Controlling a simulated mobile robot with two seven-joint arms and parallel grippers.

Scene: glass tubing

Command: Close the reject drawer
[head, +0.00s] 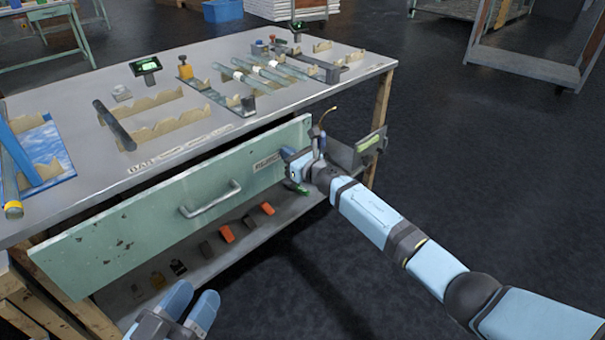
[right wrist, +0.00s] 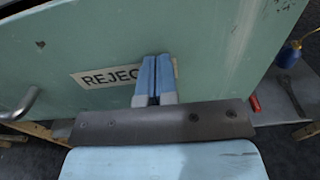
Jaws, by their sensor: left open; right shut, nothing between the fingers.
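The reject drawer (head: 120,235) has a wide pale green front with scuffs and a metal handle (head: 210,199). Its front stands out from under the table's edge, with a dark gap behind its top. A REJECT label (head: 267,162) is near its right end; the right wrist view shows this label (right wrist: 98,76) and the drawer front (right wrist: 110,40) up close. My right gripper (head: 288,155) is shut and empty, its fingertips (right wrist: 154,58) at the label and covering its last letters. I cannot tell whether they touch. My left gripper (head: 197,291) is open and empty, low in front of the drawer.
The grey worktable (head: 190,135) carries glass tubes (head: 262,78), wooden racks and small instruments. A lower shelf (head: 225,250) under the drawer holds several dark and orange blocks. The dark floor (head: 480,170) to the right is clear.

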